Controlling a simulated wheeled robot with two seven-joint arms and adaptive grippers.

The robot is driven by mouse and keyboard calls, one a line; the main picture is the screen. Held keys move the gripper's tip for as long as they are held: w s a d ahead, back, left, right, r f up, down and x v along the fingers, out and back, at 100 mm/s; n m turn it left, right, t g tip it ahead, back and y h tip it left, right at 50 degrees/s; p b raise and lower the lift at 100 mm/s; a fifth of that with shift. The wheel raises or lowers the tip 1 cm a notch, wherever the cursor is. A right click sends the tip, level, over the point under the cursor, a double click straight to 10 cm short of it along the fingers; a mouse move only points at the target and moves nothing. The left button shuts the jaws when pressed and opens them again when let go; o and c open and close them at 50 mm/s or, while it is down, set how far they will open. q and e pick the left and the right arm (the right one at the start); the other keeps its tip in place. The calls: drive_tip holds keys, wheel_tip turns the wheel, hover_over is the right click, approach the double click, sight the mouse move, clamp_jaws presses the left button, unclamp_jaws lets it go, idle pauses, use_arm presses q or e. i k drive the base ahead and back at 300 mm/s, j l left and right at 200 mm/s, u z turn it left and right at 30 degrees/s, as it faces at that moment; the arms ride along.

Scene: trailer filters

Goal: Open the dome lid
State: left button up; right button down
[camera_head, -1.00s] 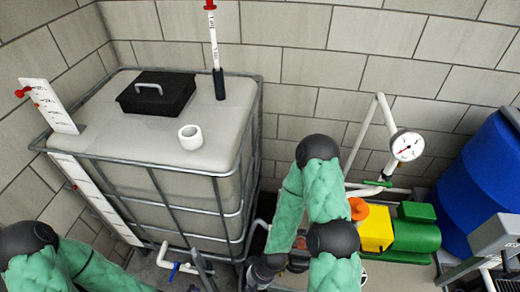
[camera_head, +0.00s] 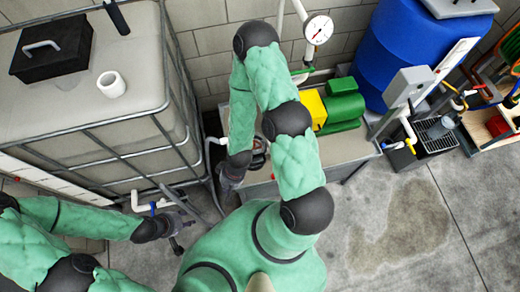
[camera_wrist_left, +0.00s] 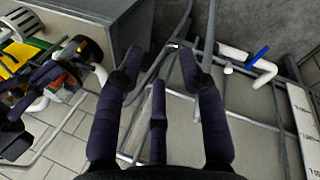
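I cannot pick out a dome lid with certainty. A dark round fitting (camera_head: 259,153) on the grey bench is partly hidden by my right arm, close to my right gripper. My right gripper (camera_head: 229,181) hangs at the bench's left end; its fingers are too small and dark to read. My left gripper (camera_head: 182,228) is low in front of the caged tank, near the white outlet pipe. In the left wrist view my left gripper (camera_wrist_left: 160,66) has its fingers spread, with nothing between them.
The caged white tank (camera_head: 150,70) carries a black box with a handle (camera_head: 52,46) and a white ring (camera_head: 111,84). A green and yellow pump (camera_head: 340,108), a gauge (camera_head: 318,29) and a blue barrel (camera_head: 415,55) stand right. The floor (camera_head: 420,225) at front right is clear.

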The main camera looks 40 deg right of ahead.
sight(261, 155)
drive_tip(key=j+z, duration=0.1)
drive_tip(key=z, duration=0.35)
drive_tip(key=k+z, duration=0.1)
drive_tip(key=z, duration=0.35)
drive_tip(key=k+j+z, duration=0.1)
drive_tip(key=z, duration=0.35)
drive_tip(key=k+j+u, duration=0.25)
drive_tip(key=k+u, duration=0.15)
drive_tip(key=k, duration=0.1)
